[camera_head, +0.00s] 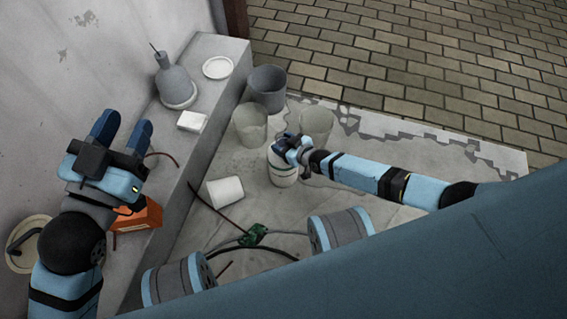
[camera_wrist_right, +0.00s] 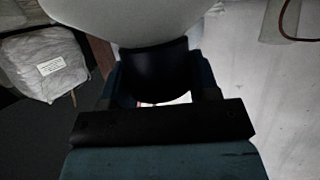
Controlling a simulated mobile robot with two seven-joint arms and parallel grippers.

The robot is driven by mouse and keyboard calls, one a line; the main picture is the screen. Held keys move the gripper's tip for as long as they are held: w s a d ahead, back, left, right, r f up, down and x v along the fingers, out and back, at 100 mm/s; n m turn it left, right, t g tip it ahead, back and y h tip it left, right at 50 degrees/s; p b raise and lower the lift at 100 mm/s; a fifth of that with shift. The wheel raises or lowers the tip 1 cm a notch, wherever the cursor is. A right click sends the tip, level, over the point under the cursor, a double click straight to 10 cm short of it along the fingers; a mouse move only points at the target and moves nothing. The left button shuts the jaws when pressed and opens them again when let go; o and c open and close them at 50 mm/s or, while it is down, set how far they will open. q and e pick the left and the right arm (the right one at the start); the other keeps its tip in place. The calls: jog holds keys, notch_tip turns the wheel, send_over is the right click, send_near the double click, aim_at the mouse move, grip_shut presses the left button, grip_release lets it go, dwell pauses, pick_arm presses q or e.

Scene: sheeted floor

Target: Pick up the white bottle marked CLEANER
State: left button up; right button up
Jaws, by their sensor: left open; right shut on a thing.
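A white bottle (camera_head: 283,177) stands on the sheeted floor near the middle of the head view. My right gripper (camera_head: 288,148) is shut on its upper part and hides much of its top. In the right wrist view a pale rounded body (camera_wrist_right: 125,18), apparently the bottle, fills the top between the dark fingers of my right gripper (camera_wrist_right: 160,78). I cannot read any marking on it, nor tell if it is clear of the floor. My left gripper (camera_head: 123,130) is open and empty over the ledge at the left.
Two clear cups (camera_head: 249,125) (camera_head: 316,123) and a grey bucket (camera_head: 267,88) stand behind the bottle. A white cup (camera_head: 225,191) lies tipped to its left. The ledge (camera_head: 205,75) holds a grey flask (camera_head: 175,82).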

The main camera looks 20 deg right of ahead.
grip_shut()
jog(key=shift+r, duration=0.1)
